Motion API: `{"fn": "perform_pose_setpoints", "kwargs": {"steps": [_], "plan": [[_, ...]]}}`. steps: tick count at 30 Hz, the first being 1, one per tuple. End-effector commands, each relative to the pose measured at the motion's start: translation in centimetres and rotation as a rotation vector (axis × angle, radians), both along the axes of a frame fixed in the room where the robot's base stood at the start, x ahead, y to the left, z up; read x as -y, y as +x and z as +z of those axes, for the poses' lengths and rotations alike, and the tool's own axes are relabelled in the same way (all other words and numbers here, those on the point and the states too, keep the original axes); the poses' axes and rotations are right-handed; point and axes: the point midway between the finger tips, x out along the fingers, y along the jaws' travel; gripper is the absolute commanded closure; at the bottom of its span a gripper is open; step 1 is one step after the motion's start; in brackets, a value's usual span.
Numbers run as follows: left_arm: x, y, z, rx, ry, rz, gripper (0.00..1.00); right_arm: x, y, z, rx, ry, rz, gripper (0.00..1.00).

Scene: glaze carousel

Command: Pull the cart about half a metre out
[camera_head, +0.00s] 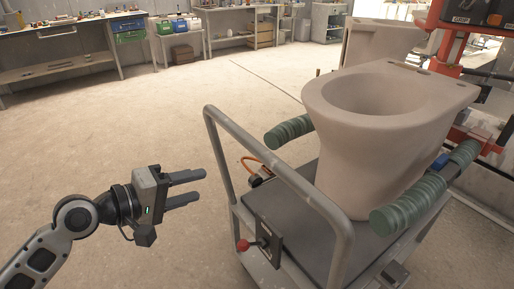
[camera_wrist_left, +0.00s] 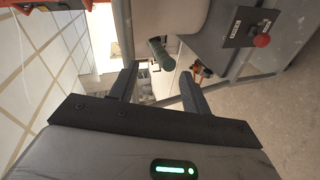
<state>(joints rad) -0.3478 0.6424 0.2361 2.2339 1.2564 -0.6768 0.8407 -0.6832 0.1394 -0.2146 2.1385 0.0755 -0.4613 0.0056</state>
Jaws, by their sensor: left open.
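The cart (camera_head: 352,243) stands on the floor at the right of the head view, with a dark deck and a grey tubular push handle (camera_head: 277,172) on its near left side. A control box with a red knob (camera_head: 243,245) sits below the handle. A pale unglazed toilet bowl (camera_head: 370,150) stands upright on the deck. My left gripper (camera_head: 203,187) is open and empty, to the left of the handle and apart from it. In the left wrist view its fingers (camera_wrist_left: 160,85) are spread, and the red knob (camera_wrist_left: 261,40) shows at upper right. My right gripper is not in view.
Green ribbed rollers (camera_head: 288,131) flank the bowl, with another (camera_head: 412,205) on the near side. An orange machine frame (camera_head: 447,45) stands behind the cart. Workbenches (camera_head: 60,50) line the far wall. The floor (camera_head: 150,120) left of the cart is clear.

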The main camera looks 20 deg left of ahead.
Motion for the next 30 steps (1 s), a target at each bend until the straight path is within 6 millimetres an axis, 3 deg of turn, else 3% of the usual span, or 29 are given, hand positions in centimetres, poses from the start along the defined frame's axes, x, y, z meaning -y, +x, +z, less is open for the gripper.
{"fn": "perform_pose_setpoints", "kwargs": {"steps": [1,3,7,11,24,30], "plan": [[-0.2,0.3,2.1,-0.007,-0.061,-0.012,0.52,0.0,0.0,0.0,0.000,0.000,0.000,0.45],[-0.2,0.4,4.1,-0.025,-0.137,-0.028,0.52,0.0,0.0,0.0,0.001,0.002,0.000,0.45],[0.0,0.6,5.6,-0.043,-0.202,-0.042,0.52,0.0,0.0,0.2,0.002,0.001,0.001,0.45],[1.0,1.8,5.6,-0.045,-0.210,-0.043,0.52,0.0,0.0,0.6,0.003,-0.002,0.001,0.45],[6.7,9.1,3.7,-0.044,-0.209,-0.043,0.52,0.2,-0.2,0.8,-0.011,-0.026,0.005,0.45],[8.6,11.5,2.9,-0.046,-0.207,-0.041,0.52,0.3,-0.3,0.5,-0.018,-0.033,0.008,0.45]]}}
